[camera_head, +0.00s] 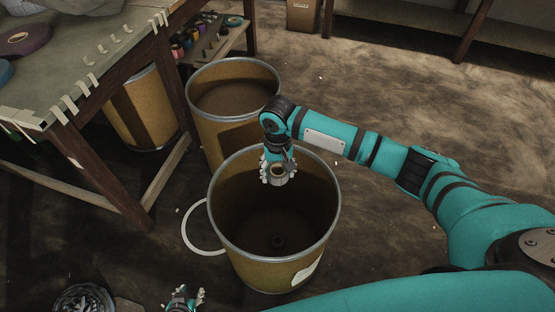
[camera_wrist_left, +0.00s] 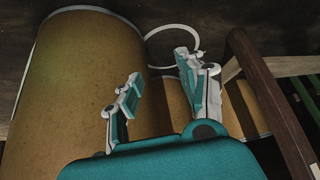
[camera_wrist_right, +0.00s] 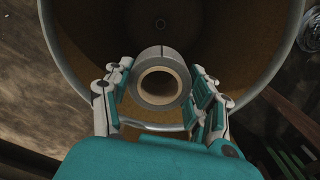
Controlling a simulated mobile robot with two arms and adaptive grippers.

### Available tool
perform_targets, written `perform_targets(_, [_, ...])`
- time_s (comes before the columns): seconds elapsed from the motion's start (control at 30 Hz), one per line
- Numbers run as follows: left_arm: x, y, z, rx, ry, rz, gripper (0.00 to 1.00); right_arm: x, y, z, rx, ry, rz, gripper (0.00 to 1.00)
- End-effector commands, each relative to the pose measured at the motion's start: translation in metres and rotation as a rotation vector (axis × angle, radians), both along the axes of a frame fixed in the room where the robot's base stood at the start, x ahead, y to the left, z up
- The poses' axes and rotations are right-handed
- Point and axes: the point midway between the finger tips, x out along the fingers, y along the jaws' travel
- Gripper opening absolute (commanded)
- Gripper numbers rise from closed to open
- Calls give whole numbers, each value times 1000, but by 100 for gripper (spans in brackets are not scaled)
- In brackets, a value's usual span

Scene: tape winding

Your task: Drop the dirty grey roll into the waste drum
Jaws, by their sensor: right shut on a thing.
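My right gripper (camera_head: 277,172) is shut on the dirty grey roll (camera_wrist_right: 162,82) and holds it over the open mouth of the front drum (camera_head: 222,226). In the right wrist view the roll sits between both fingers, its tan core facing the camera, with the drum's inside (camera_wrist_right: 85,40) beyond it. The roll also shows in the head view (camera_head: 279,177). A small dark round thing (camera_head: 278,242) lies on the drum's floor. My left gripper (camera_head: 185,298) is low at the bottom edge of the head view. In the left wrist view its fingers (camera_wrist_left: 158,92) are apart and empty.
A second open drum (camera_head: 235,98) stands just behind the front one, and another (camera_head: 145,108) is under the workbench (camera_head: 75,70) at left. A white ring (camera_head: 187,238) lies by the front drum. A shelf (camera_head: 205,45) holds small coloured rolls. Floor at right is clear.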

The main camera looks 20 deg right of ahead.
Motion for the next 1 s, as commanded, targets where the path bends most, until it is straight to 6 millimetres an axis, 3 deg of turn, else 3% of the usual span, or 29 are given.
perform_targets(0.03, [-24,7,-4,20,90,5,40,-1,1,7,1,4,-6,25])
perform_targets(0.1, [-52,15,-17,44,195,11,40,-2,2,4,1,3,-11,25])
perform_targets(0.2, [-85,24,-29,68,310,18,40,-2,2,1,0,2,-17,25])
perform_targets(0.4, [-116,33,-38,92,417,25,40,-3,2,-4,0,1,-22,25])
perform_targets(0.67, [-102,31,-26,90,410,28,40,-3,2,-13,0,0,-21,25])
perform_targets(1.0, [-73,27,17,86,380,34,40,-2,2,-25,0,-1,-21,25])
